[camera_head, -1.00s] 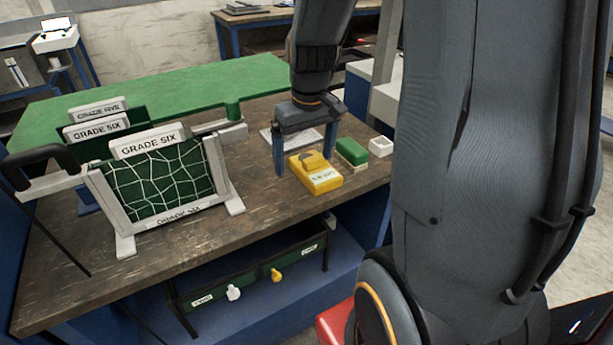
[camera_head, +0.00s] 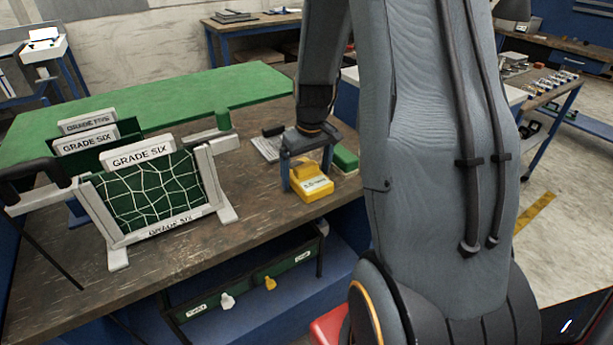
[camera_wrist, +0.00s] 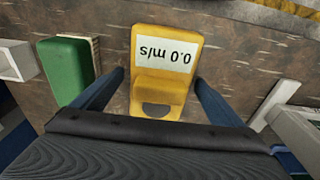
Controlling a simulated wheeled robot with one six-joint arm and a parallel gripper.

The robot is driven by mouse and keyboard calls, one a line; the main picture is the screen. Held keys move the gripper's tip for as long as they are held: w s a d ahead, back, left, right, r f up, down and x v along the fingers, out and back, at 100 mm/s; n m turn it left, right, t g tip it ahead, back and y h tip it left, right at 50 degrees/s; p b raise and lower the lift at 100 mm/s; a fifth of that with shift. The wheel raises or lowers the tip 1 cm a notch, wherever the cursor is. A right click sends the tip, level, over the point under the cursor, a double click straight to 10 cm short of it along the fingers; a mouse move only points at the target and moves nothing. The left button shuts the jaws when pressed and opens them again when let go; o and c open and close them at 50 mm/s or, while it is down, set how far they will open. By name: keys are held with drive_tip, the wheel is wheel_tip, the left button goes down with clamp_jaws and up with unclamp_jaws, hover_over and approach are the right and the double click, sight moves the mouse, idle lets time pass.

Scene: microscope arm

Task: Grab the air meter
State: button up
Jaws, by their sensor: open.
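The air meter is a yellow device (camera_head: 314,187) with a white label, lying on the brown worktable. In the wrist view the yellow air meter (camera_wrist: 168,82) shows "0.0 m/s" upside down. My gripper (camera_head: 306,172) is open and low over the table, with one blue finger on each side of the meter. In the wrist view my gripper (camera_wrist: 160,85) has its fingers apart, left and right of the meter's near part, with gaps on both sides. Its lower edge is partly hidden by my gripper body.
A green block (camera_head: 345,158) lies close to the right of the meter; it also shows in the wrist view (camera_wrist: 68,72). A rack with "GRADE SIX" boards (camera_head: 150,195) stands at left. A grey-white pad (camera_head: 266,148) lies behind. Bare tabletop (camera_head: 255,215) is at front left.

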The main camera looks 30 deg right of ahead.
drive_tip(key=shift+f, duration=0.15)
drive_tip(key=c, duration=1.3)
